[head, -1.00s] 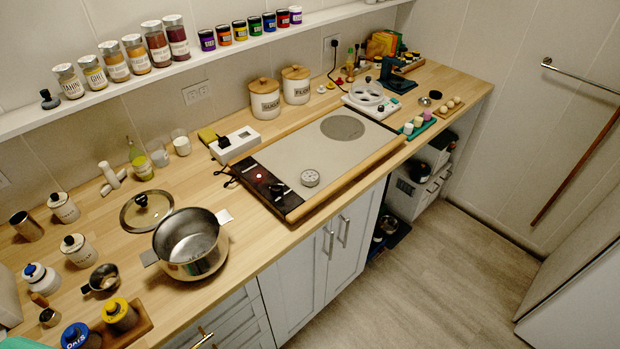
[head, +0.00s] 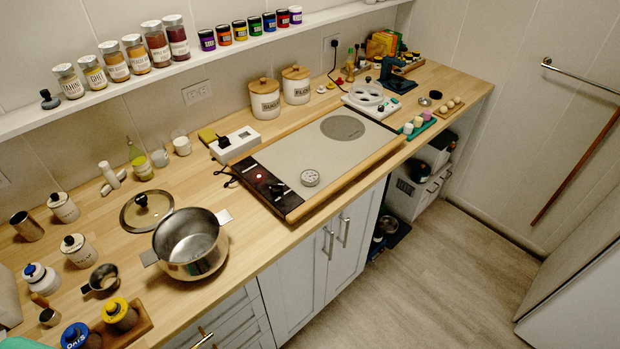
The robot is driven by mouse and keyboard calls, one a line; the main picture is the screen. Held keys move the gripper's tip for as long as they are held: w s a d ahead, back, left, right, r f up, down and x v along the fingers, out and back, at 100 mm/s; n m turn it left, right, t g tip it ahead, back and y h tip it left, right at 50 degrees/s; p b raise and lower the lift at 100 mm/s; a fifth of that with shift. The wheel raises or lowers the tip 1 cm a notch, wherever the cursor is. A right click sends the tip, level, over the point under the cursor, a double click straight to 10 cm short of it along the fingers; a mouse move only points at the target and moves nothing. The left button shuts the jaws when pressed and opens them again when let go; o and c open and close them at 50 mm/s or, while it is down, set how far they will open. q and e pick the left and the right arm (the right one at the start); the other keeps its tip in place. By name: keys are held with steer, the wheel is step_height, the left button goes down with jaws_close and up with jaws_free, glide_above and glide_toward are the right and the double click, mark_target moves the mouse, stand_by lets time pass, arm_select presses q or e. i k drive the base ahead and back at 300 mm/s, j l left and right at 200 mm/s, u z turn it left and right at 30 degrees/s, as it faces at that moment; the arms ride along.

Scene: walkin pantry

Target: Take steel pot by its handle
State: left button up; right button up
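The steel pot (head: 191,244) stands upright and open on the wooden counter, near the front edge at the lower left in the head view. It looks empty inside. One flat handle (head: 223,217) points to the back right and another handle (head: 150,257) points to the front left. A glass lid with a dark knob (head: 146,210) lies on the counter just behind the pot. Nothing touches the pot's handles. Neither of my grippers shows in the head view.
A warming plate (head: 290,160) with a dark control strip lies right of the pot. Canisters (head: 76,250), a small metal cup (head: 103,280) and a wooden tray (head: 141,321) with jars crowd the left. Bare counter (head: 70,285) shows between them. Cabinets (head: 335,235) stand below.

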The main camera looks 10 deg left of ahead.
mark_target(191, 244)
steer(key=u, duration=1.2)
